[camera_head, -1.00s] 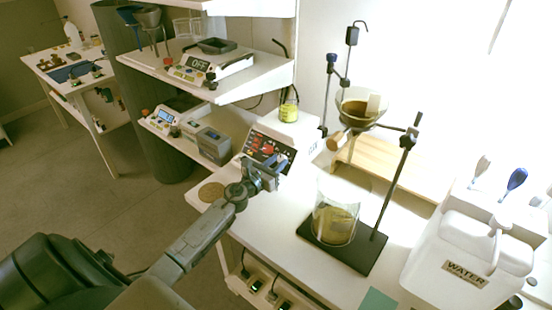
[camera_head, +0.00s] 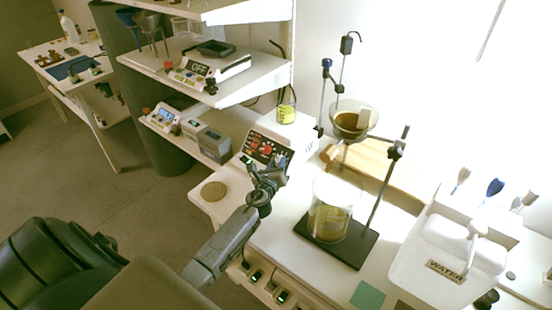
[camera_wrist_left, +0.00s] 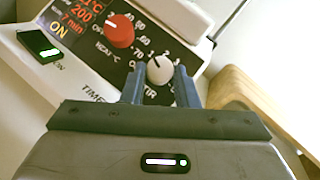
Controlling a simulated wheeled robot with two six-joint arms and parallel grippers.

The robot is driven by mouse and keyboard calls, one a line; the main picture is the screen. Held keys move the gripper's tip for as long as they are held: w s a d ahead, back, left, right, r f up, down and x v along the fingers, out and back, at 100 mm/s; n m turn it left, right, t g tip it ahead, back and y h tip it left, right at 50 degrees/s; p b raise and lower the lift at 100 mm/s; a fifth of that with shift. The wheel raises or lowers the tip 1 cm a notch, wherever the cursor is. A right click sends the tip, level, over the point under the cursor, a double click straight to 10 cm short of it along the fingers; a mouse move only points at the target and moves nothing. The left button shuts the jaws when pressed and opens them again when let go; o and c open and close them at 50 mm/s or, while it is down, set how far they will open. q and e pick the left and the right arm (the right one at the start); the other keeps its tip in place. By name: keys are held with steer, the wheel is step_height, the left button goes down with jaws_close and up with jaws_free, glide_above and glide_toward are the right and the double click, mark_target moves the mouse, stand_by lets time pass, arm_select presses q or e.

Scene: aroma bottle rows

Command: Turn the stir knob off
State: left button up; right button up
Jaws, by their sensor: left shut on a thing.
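The stir knob (camera_wrist_left: 160,71) is a small white dial with a dark pointer line, on the black panel of the hot plate stirrer in the left wrist view. The "STIR" lettering below it is partly covered. My left gripper (camera_wrist_left: 158,80) has one blue-grey finger on each side of the knob and is shut on it. In the head view, my left gripper (camera_head: 270,172) is at the front of the stirrer's control panel (camera_head: 264,147) and hides the knob. My right gripper is not in view.
A red heat knob (camera_wrist_left: 121,31) sits up and left of the stir knob, beside a display reading "ON". A lit green switch (camera_wrist_left: 38,44) is at left. A beaker with yellow liquid (camera_head: 287,111) stands on the stirrer. A filter stand (camera_head: 384,200) is at right.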

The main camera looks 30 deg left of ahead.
arm_select(q)
steer(key=shift+d+r+n+g+y+p, duration=0.15)
steer(key=shift+n+g+y+p, duration=0.15)
steer(key=shift+n, duration=0.3)
steer(key=shift+r+n+g+y+p, duration=0.2)
steer(key=shift+n+y+p, duration=0.15)
steer(key=shift+n, duration=0.25)
steer(key=n+g+p, duration=0.1)
steer(key=n, duration=0.1)
steer(key=n+g+y+p, duration=0.1)
steer(key=n, duration=0.1)
steer(key=shift+w+d+y+p, duration=0.15)
steer(key=shift+y+p, duration=0.1)
steer(key=shift+p, duration=0.05)
steer(key=shift+n+g+p, duration=0.3)
steer(key=shift+n+g, duration=0.3)
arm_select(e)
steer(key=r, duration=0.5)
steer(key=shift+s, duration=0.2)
arm_select(q)
steer(key=shift+f, duration=0.1)
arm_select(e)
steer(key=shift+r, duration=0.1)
arm_select(q)
steer(key=o, duration=1)
